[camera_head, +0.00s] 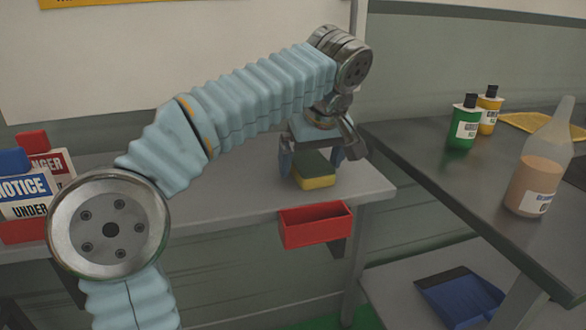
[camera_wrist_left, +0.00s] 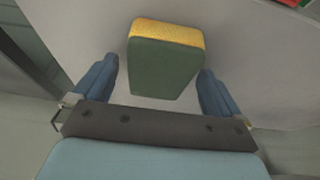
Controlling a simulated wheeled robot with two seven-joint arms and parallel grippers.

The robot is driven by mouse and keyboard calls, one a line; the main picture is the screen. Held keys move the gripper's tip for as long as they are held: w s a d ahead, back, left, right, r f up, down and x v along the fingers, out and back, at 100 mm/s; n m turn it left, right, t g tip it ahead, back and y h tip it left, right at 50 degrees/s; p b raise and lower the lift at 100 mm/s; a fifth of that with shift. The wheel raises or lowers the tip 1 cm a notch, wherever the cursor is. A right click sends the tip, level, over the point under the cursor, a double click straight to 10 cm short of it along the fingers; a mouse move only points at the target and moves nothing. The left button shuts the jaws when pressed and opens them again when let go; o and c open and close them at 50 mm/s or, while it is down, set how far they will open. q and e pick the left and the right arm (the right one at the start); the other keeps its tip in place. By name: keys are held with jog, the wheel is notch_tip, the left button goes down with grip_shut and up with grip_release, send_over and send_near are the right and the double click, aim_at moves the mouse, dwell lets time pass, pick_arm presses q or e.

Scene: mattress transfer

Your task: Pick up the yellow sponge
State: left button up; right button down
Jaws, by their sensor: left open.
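The yellow sponge (camera_head: 318,182) has a dark green top layer and lies on the grey table near its right front corner. In the left wrist view the sponge (camera_wrist_left: 167,35) sits ahead of and partly between the two blue fingers, green side facing the camera. My left gripper (camera_head: 311,165) is over the sponge, one finger on each side. In the wrist view the left gripper (camera_wrist_left: 160,85) is open, with a gap between each finger and the sponge. My right gripper is not in view.
A red bin (camera_head: 316,228) hangs at the table's front edge just below the sponge. Red and blue sign boxes (camera_head: 30,190) stand at the left. A dark table (camera_head: 440,170) at the right holds green and yellow bottles and a clear bottle (camera_head: 540,165). A blue dustpan (camera_head: 462,298) lies below.

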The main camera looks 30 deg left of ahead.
pick_arm(q)
jog(key=shift+f, duration=0.25)
dwell(0.5)
jog(key=c, duration=1.1)
